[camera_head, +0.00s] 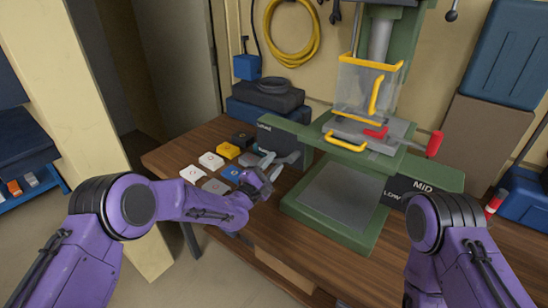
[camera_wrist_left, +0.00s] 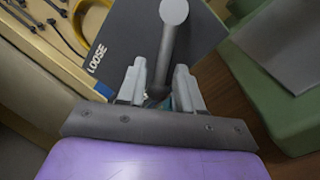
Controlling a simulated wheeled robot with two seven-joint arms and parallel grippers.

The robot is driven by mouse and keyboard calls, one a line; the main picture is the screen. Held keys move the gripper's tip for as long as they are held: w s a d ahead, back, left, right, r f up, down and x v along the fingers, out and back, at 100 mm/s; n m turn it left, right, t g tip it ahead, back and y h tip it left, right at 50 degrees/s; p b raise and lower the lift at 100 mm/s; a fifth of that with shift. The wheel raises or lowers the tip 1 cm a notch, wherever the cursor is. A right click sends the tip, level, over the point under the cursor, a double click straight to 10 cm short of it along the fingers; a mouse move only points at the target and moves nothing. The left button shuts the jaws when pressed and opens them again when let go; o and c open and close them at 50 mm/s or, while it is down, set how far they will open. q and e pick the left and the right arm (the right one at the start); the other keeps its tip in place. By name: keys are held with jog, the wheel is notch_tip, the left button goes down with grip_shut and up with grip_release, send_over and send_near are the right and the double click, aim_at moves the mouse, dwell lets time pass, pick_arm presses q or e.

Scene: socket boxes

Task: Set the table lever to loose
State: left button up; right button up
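The table lever is a grey rod with a round knob (camera_wrist_left: 174,12), standing in front of a dark plate (camera_wrist_left: 132,42) marked LOOSE in the left wrist view. My left gripper (camera_wrist_left: 158,80) has its two grey fingers apart, one on each side of the rod's lower part. Narrow gaps seem to show beside the rod; contact cannot be told. In the head view my left gripper (camera_head: 272,168) is by the dark label plate (camera_head: 285,135), left of the green press. The lever is hard to separate from the fingers there. My right gripper is out of view.
The green press (camera_head: 340,195) has a clear guard with yellow handles and a red-handled vise (camera_head: 375,133). Several small socket boxes (camera_head: 211,160) lie left of my left gripper. The wooden tabletop (camera_head: 290,250) is clear at the front.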

pick_arm(q)
jog(key=shift+w+d+f, duration=0.1)
jog(key=shift+w+d, duration=0.05)
jog(key=shift+w, duration=0.4)
jog(key=shift+w+d+f, duration=0.1)
jog(key=shift+w+d, duration=0.05)
jog(key=shift+w, duration=0.35)
jog(key=shift+s+r, duration=0.2)
grip_shut()
